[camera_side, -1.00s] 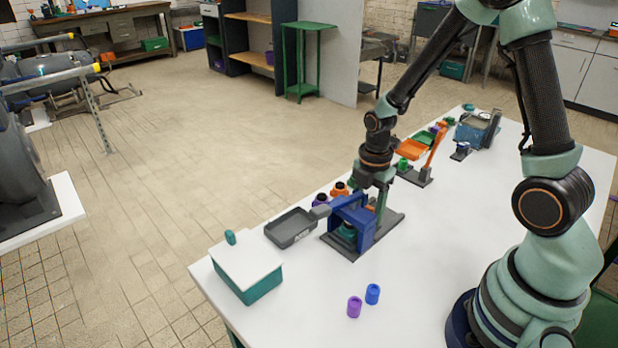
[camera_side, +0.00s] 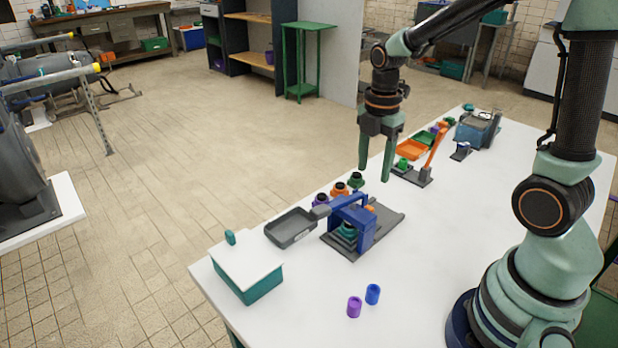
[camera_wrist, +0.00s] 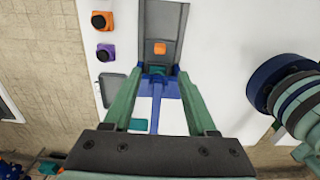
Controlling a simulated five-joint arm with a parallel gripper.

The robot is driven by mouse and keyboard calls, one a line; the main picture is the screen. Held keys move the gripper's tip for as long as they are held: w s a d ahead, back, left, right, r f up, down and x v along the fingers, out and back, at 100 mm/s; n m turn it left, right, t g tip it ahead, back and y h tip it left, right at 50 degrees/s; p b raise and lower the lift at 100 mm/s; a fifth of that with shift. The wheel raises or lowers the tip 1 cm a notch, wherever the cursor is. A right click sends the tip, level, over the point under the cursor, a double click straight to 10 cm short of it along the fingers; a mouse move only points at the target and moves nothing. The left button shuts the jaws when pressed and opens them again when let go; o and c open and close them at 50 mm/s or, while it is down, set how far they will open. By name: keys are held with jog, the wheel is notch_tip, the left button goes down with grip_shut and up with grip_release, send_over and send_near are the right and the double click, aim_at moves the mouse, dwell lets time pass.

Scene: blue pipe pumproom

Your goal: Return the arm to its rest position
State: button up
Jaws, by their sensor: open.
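My gripper (camera_side: 374,172) hangs in the air above the white table, fingers pointing down. Its two green fingers are spread, with nothing between them in the side view. Below it and nearer the camera stands a blue frame device (camera_side: 352,222) on a dark grey base plate (camera_side: 386,231). In the wrist view the gripper (camera_wrist: 158,78) shows its fingers apart, with the blue device (camera_wrist: 165,88) seen between and beyond them. An orange block (camera_wrist: 159,48) lies on the grey base plate (camera_wrist: 176,15).
A grey tray (camera_side: 290,228) and a teal box with white lid (camera_side: 246,268) stand at the table's near left. Purple (camera_side: 354,307) and blue (camera_side: 372,294) cylinders stand in front. Several dark-topped pieces line the left edge. An orange lever device (camera_side: 432,160) stands farther back.

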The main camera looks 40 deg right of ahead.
jog(key=shift+r, duration=0.25)
jog(key=s+a+r+m+t, duration=0.2)
jog(key=r+m, duration=0.3)
jog(key=m, duration=0.4)
jog(key=s+a+r+m+t, duration=0.3)
jog(key=a+r+m, duration=0.1)
jog(key=m, duration=0.5)
jog(key=shift+s+a+r+t, duration=0.2)
jog(key=shift+s+r+t, duration=0.1)
jog(key=shift+r, duration=0.15)
